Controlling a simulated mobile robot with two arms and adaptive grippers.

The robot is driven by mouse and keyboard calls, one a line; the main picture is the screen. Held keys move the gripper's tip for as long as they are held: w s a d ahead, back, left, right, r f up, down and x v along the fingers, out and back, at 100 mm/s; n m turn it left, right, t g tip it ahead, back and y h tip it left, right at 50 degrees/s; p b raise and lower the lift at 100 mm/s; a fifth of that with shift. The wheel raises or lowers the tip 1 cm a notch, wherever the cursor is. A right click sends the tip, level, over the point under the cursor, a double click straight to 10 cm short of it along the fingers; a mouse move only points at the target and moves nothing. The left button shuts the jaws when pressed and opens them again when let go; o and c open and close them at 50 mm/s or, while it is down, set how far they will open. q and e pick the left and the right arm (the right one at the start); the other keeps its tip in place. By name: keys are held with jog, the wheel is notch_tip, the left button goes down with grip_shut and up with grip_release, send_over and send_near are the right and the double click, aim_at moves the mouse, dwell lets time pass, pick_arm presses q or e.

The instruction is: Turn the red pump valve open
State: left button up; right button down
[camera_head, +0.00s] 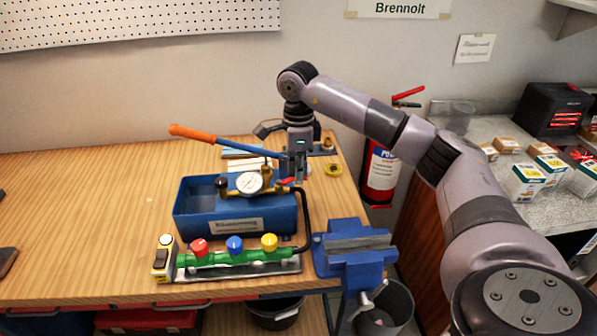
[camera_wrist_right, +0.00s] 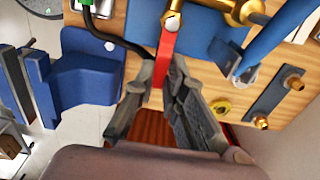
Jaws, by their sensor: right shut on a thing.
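The red pump valve is a flat red lever (camera_wrist_right: 165,57) on a brass fitting of the blue test pump (camera_head: 235,222). In the head view only a small red bit of the valve (camera_head: 287,181) shows beside my gripper. My right gripper (camera_head: 299,178) reaches down at the pump's back right corner. In the right wrist view its two fingers (camera_wrist_right: 166,85) are closed on the lever's free end, one on each side. My left gripper is in neither view.
A gauge (camera_head: 249,183) and an orange-handled pump lever (camera_head: 193,133) stand close to the gripper. A green manifold (camera_head: 235,258) with red, blue and yellow knobs lies in front, a blue vise (camera_head: 355,250) at the bench's right edge. The bench's left side is mostly clear.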

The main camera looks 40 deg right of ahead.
jog(key=shift+r, duration=0.1)
jog(key=c, duration=1.6)
grip_release()
jog(key=shift+c, duration=0.2)
notch_tip(320, 180, up, 12)
